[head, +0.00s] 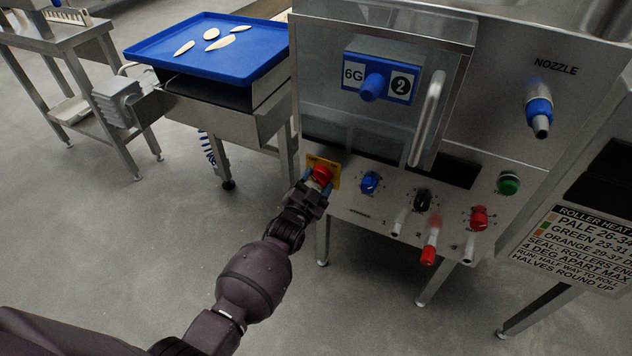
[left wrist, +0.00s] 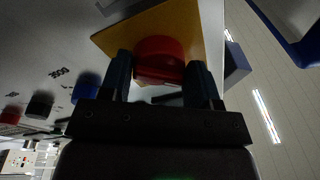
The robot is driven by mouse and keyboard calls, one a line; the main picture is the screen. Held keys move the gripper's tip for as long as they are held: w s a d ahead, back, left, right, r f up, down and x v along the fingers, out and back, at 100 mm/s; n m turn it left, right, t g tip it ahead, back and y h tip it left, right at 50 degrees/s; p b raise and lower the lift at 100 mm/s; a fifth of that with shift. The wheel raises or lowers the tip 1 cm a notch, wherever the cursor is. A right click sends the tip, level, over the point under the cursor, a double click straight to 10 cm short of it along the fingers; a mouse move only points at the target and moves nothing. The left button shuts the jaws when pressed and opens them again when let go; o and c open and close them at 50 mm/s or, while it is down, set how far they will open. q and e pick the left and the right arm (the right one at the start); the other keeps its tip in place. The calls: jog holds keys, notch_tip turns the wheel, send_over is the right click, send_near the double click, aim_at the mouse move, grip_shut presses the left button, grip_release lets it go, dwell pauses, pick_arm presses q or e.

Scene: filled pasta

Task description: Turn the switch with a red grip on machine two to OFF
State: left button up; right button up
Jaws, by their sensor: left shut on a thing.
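The machine (head: 461,70) bears a black "2" disc beside a "6G" label. At the left end of its front panel, a switch with a red grip (head: 321,174) sits on a yellow plate (head: 333,181). My left gripper (head: 316,184) is at this switch, its fingers on either side of the grip. In the left wrist view the red grip (left wrist: 160,58) is between the two fingers, in front of the yellow plate (left wrist: 185,18), and the gripper is shut on it. No ON or OFF marking is readable. My right gripper is not in view.
Blue (head: 371,182), black (head: 423,199) and red (head: 479,217) knobs and a green button (head: 509,183) are on the same panel. A red-tipped lever (head: 429,254) sticks out below. A blue tray (head: 160,48) with pale pieces stands left.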

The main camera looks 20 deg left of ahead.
pick_arm(q)
jog(key=shift+d+f, duration=0.1)
jog(key=shift+f, duration=0.05)
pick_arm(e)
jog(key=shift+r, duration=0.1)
pick_arm(q)
jog(key=o, duration=0.8)
jog(key=shift+o, duration=0.4)
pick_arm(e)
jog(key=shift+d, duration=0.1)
pick_arm(q)
jog(key=shift+s, duration=0.1)
